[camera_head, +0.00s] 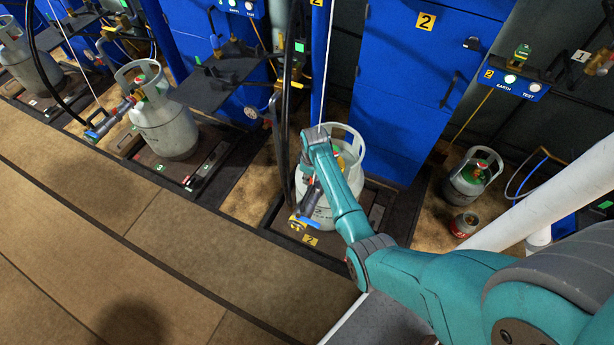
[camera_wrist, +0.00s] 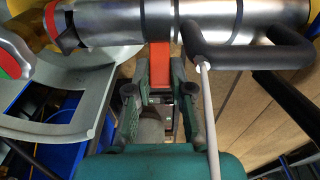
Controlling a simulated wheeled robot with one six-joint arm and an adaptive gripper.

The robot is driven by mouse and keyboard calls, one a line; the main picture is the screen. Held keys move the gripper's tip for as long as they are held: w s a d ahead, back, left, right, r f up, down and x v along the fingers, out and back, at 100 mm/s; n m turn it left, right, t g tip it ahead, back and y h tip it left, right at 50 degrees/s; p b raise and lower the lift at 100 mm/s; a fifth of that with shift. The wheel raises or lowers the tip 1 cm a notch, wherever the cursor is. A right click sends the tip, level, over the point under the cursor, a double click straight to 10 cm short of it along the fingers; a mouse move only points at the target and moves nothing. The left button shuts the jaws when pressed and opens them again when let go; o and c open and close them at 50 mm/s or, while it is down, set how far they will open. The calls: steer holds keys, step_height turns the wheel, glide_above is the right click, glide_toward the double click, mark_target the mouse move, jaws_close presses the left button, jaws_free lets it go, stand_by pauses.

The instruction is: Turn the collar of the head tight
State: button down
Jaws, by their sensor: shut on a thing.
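A filling head, a silver metal cylinder (camera_wrist: 125,30) with a black loop handle, lies across the top of the wrist view. An orange-red tab (camera_wrist: 161,66) hangs from its middle, where the collar seems to be. My gripper (camera_wrist: 160,82) is shut on this tab from below. A grey gas cylinder (camera_head: 325,212) stands on scale 2 in the head view, partly hidden by my arm. The head's blue and yellow end (camera_head: 298,222) shows beside it. The cylinder's pale shroud (camera_wrist: 75,125) and red-green valve wheel (camera_wrist: 12,62) show at left in the wrist view. How tight the collar is cannot be told.
A thin pale rod or line (camera_wrist: 210,115) passes close right of my gripper. A black hose (camera_head: 287,110) hangs by the cylinder. Another cylinder (camera_head: 165,125) with a head stands at left. A small cylinder (camera_head: 473,178) and red can (camera_head: 464,223) stand at right. The front floor is clear.

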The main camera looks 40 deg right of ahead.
steer(key=shift+s+r+t, duration=0.1)
steer(key=shift+s+t, duration=0.1)
steer(key=shift+t, duration=0.1)
steer(key=c, duration=1)
jaws_free()
steer(key=r, duration=0.4)
steer(key=s+r, duration=0.1)
steer(key=r, duration=0.7)
steer(key=shift+s+d, duration=0.25)
steer(key=shift+d, duration=0.1)
